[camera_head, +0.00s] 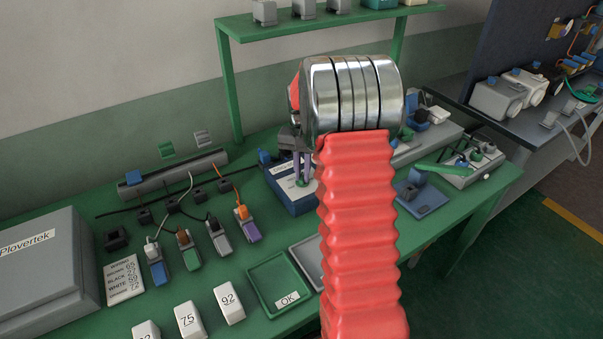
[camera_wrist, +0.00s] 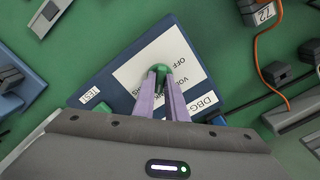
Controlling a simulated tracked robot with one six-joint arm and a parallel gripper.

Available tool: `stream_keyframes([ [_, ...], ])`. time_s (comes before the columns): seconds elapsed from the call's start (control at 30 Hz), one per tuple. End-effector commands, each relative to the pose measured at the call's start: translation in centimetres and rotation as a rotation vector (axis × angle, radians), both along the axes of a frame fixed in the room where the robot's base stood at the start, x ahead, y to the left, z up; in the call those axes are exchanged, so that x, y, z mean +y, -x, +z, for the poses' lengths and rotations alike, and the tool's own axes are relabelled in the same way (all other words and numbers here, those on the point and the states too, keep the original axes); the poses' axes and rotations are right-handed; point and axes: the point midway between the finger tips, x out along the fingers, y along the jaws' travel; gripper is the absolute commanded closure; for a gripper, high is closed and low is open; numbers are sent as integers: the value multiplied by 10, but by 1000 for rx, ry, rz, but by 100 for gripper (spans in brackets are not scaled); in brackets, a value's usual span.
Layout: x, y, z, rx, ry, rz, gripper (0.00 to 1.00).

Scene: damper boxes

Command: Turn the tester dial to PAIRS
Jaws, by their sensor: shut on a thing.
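The tester is a dark blue box with a white face; its casing shows in the head view (camera_head: 286,203) and in the wrist view (camera_wrist: 97,78). Its small green dial (camera_wrist: 161,70) sits on the white face. My gripper (camera_wrist: 162,82) comes down over the tester with two pale purple fingers shut on the dial, one on each side. In the head view my gripper (camera_head: 303,172) is partly hidden by my own arm. On the face OFF and part of VOLTS can be read, upside down. Other lettering is covered by the fingers, and the dial's pointing direction is unclear.
A green OK tray (camera_head: 270,290) lies in front of the tester. Several colored plugs with cables (camera_head: 188,250) stand to its left. A blue plate (camera_head: 424,200) lies to the right. A green shelf (camera_head: 240,30) rises behind.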

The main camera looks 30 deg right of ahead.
Motion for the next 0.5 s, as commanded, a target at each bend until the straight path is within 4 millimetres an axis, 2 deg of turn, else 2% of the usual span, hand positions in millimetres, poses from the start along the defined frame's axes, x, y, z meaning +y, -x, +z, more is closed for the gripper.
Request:
stream_keyframes([
  [0.5,0,-1,1,-4,1,-484,100],
])
